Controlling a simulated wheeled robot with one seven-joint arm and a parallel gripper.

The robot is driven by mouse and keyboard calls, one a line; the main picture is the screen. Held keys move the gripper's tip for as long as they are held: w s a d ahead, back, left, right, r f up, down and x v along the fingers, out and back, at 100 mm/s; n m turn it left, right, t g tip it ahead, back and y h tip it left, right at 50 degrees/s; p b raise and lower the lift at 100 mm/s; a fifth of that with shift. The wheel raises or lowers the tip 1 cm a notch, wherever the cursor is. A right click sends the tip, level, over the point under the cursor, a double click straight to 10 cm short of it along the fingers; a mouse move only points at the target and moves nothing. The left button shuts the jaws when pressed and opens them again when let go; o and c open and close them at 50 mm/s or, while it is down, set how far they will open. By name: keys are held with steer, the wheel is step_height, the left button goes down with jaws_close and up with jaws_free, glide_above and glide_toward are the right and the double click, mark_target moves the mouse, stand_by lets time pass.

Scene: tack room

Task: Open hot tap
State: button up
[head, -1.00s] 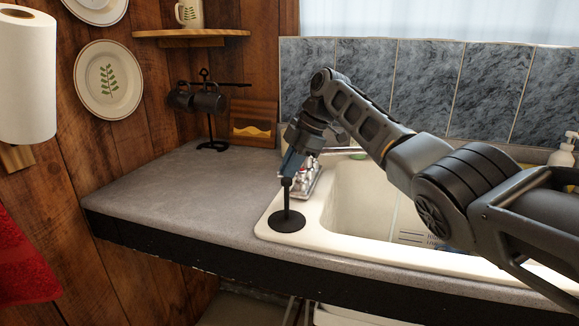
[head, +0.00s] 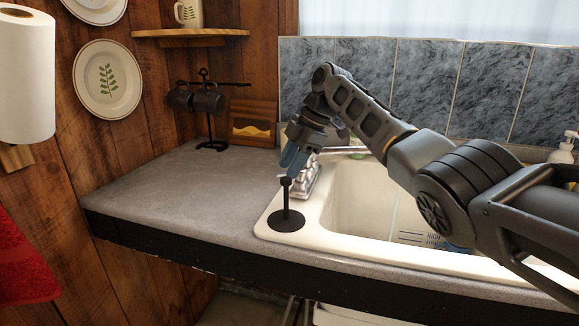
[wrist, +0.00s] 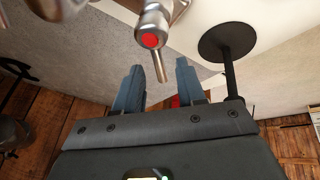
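The hot tap handle (wrist: 151,38), a metal knob with a red dot and a thin lever, is at the top middle of the wrist view. My gripper (wrist: 159,68) has two blue fingers spread apart, with nothing held. The lever's tip appears between the fingertips; I cannot tell whether it is level with them in depth. In the head view my gripper (head: 292,160) points down over the sink's left rim, beside the chrome tap body (head: 307,180). The red-dot handle cannot be made out there.
A black upright stand with a round base (head: 286,221) is on the sink's left rim, close to my gripper; it also shows in the wrist view (wrist: 228,42). The white sink (head: 365,205) lies right. The grey counter (head: 185,190) to the left is largely clear.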

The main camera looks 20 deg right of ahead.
steer(key=v, duration=0.6)
steer(key=shift+d+r+b, duration=0.2)
steer(key=shift+r+b, duration=0.15)
